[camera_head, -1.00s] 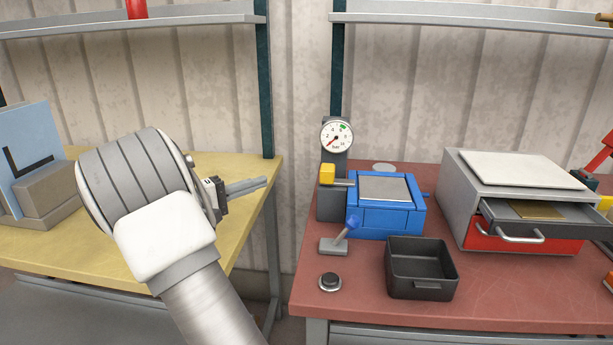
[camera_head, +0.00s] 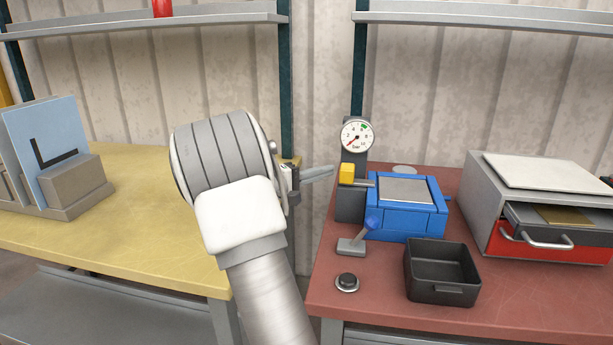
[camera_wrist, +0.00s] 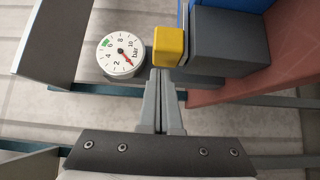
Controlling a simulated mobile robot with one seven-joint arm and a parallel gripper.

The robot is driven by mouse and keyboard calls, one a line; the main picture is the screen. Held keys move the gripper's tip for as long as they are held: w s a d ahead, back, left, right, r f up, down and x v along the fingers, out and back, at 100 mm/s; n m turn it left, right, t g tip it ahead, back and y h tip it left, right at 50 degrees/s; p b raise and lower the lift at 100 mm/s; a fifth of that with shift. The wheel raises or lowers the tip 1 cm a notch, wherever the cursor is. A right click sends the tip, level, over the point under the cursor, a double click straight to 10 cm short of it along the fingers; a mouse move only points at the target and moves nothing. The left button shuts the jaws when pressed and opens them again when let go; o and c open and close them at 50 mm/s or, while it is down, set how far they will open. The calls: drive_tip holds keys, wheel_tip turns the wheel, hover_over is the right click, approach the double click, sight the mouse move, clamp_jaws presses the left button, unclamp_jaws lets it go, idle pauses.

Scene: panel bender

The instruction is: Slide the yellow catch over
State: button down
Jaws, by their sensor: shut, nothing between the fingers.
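The yellow catch (camera_head: 346,174) is a small block on a rod at the left side of the blue panel bender (camera_head: 404,206). In the wrist view the yellow catch (camera_wrist: 169,46) lies just beyond the fingertips, slightly right of them. My gripper (camera_head: 331,171) is shut and empty, its thin fingers pointing right at the catch's left side. In the wrist view my gripper (camera_wrist: 160,72) shows both fingers together, with their tips very close to the catch. I cannot tell whether they touch it.
A pressure gauge (camera_head: 357,137) stands above the catch on a dark post (camera_head: 351,206). A lever with a blue knob (camera_head: 371,222), a black button (camera_head: 347,281) and a black bin (camera_head: 442,292) are in front. A grey cabinet with an open drawer (camera_head: 554,222) is right.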

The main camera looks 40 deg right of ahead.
sight(342, 175)
drive_tip(key=shift+s+d, duration=0.3)
drive_tip(key=shift+s, duration=0.1)
drive_tip(key=s+d+b, duration=0.2)
drive_tip(key=s, duration=0.1)
drive_tip(key=shift+s+d+f, duration=0.1)
drive_tip(key=shift+d, duration=0.15)
drive_tip(key=shift+w+a, duration=0.25)
drive_tip(key=shift+w, duration=0.1)
drive_tip(key=w+a+p, duration=0.1)
drive_tip(key=w+a, duration=0.2)
drive_tip(key=a, duration=0.9)
drive_tip(key=shift+w, duration=0.4)
